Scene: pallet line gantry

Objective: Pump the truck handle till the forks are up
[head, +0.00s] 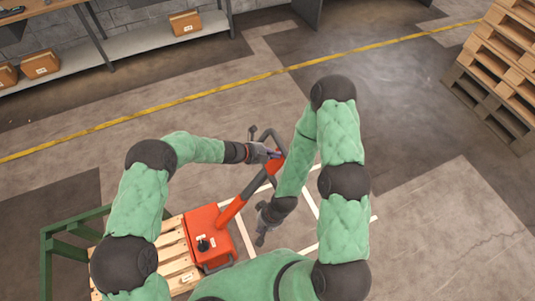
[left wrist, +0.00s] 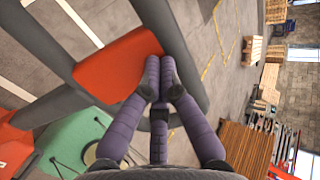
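The pallet truck has an orange body (head: 205,238) at lower middle in the head view, with an orange handle shaft (head: 232,209) slanting up to the right. The shaft ends in a dark looped grip with an orange centre, also large in the left wrist view (left wrist: 118,66). My left gripper (head: 271,153) is at this grip. In the left wrist view its purple fingers (left wrist: 160,68) are together, tips over the edge of the orange centre and dark bar; contact is unclear. My right gripper (head: 261,235) hangs right of the shaft, apart from it. The forks are hidden.
A wooden pallet (head: 174,246) lies by the truck body, with a green frame (head: 47,246) to its left. Stacked pallets (head: 505,58) stand at upper right. A shelf with boxes (head: 186,23) lines the back. Floor beyond the yellow line (head: 190,99) is mostly clear.

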